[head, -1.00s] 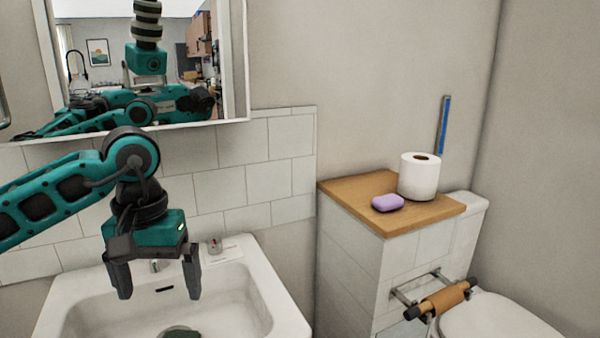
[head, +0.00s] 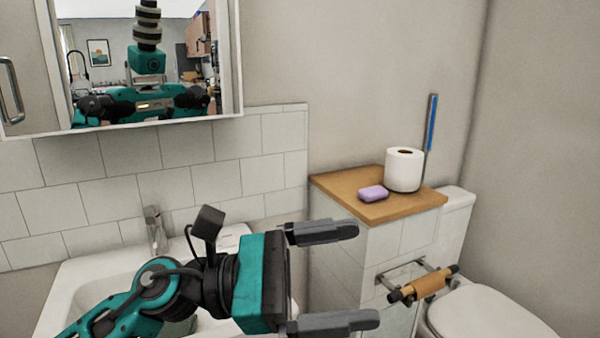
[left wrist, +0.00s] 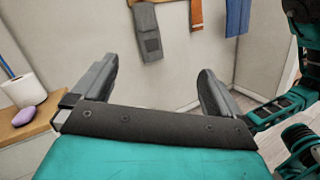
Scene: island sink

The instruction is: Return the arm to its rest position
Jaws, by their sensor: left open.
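My left arm comes in from the lower left in the head view, with its elbow low over the sink. My left gripper (head: 345,278) points to the right in front of the sink's right end. Its two dark fingers are wide apart and nothing is between them. In the left wrist view the same open fingers (left wrist: 158,95) face a wall with hanging towels. My right gripper does not show in the head view.
The white sink (head: 85,285) lies behind and below my left arm. A wooden shelf (head: 395,208) holds a purple soap (head: 373,193) and a paper roll (head: 404,170). A toilet (head: 485,315) and a roll holder (head: 428,284) stand right. Towels (left wrist: 150,35) hang on a wall.

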